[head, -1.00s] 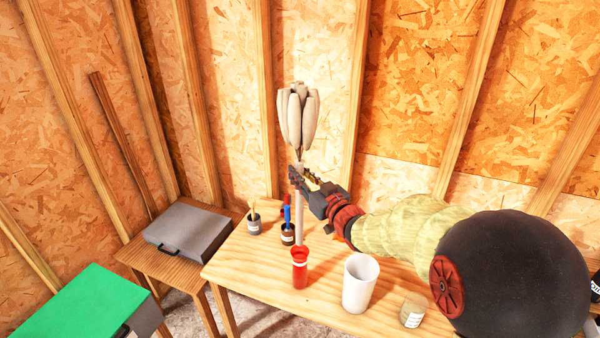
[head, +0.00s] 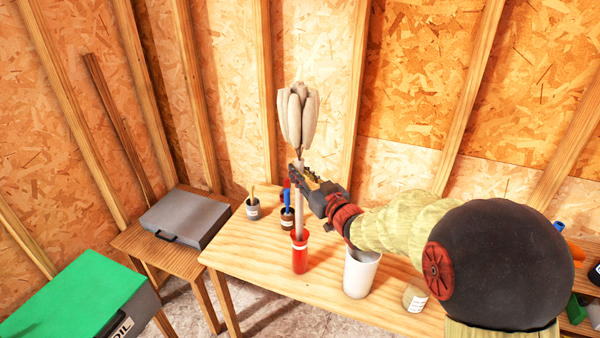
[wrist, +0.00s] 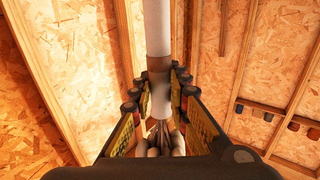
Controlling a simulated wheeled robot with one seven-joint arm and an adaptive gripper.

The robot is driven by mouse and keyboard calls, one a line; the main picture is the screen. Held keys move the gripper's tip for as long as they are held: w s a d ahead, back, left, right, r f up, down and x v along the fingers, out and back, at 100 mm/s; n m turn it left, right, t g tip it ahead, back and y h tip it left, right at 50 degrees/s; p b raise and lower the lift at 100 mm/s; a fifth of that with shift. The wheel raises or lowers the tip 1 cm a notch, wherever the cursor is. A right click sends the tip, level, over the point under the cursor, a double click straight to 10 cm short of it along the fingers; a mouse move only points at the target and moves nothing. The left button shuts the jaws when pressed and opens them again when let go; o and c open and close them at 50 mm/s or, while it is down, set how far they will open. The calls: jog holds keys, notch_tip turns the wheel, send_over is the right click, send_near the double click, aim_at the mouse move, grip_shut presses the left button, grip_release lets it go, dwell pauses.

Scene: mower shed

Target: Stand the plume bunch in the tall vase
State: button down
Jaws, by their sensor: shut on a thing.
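The plume bunch (head: 297,115) has cream plumes on top of a long pale stem. It is upright over the table. My gripper (head: 301,178) is shut on the stem just below the plumes. In the wrist view the stem (wrist: 157,30) runs up between the fingers of my gripper (wrist: 159,90). A slim red vase (head: 300,258) stands on the table directly below the stem. The stem's lower end meets the red vase's rim in the picture; I cannot tell whether it is inside or behind. A wider white vase (head: 359,276) stands to the right, under my forearm.
The wooden table (head: 255,272) also holds a grey jar (head: 252,208), a brown jar (head: 287,220) with a blue-handled tool, and a small labelled jar (head: 414,298). A grey case (head: 185,218) and a green-topped box (head: 72,300) are at left. The table's front left is clear.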

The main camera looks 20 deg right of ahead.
aim_at(301, 212)
jog(key=shift+f+b, duration=5.8)
jog(key=shift+f, duration=1.45)
jog(key=c, duration=1.6)
grip_release()
jog(key=shift+c, duration=0.2)
jog(key=v, duration=1.2)
